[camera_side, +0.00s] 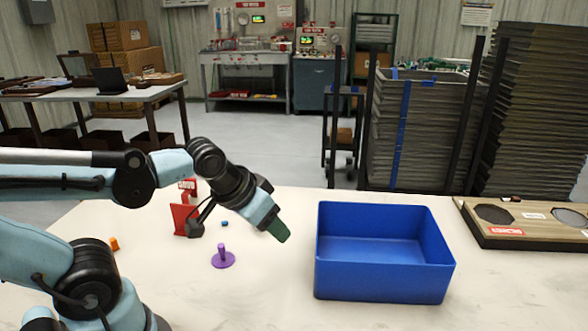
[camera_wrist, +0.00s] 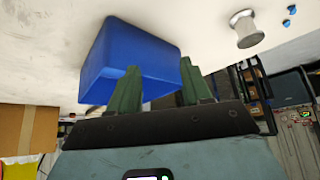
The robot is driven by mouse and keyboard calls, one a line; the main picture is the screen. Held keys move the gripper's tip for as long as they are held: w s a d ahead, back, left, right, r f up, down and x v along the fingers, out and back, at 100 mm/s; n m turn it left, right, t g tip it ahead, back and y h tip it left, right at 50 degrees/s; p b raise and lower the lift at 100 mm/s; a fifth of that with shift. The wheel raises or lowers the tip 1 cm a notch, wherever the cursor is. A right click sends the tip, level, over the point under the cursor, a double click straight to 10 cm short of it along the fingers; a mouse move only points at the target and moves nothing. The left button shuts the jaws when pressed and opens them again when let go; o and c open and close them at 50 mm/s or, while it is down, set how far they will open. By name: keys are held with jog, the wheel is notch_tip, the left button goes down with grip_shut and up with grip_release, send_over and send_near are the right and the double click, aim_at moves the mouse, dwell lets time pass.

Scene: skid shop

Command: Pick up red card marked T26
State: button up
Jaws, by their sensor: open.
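A red card-like panel (camera_side: 181,219) stands upright on the table in the side view, left of my gripper and partly behind the arm. A smaller red piece with a white label (camera_side: 188,185) shows just behind it. I cannot read T26 on either one. My gripper (camera_side: 280,233) is open and empty, tilted down above the table between the red pieces and the blue bin. Its green fingers stand apart in the wrist view (camera_wrist: 160,86). No red card shows clearly in the wrist view.
An open blue bin (camera_side: 384,284) stands right of my gripper and seems empty. A purple peg piece (camera_side: 222,259), a small blue piece (camera_side: 225,223) and an orange piece (camera_side: 114,244) lie on the table. A wooden board (camera_side: 487,229) lies at far right. The front middle is clear.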

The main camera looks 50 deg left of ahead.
jog(key=a+f+n+g+y, duration=0.3)
jog(key=a+n+g+y, duration=0.25)
jog(key=a+n, duration=0.45)
jog(key=n+g+y, duration=0.5)
jog(key=n+y, duration=0.1)
jog(key=n, duration=0.8)
send_near(185, 205)
jog(key=x, duration=0.8)
jog(key=shift+a, duration=0.1)
jog(key=shift+f, duration=0.1)
grip_shut()
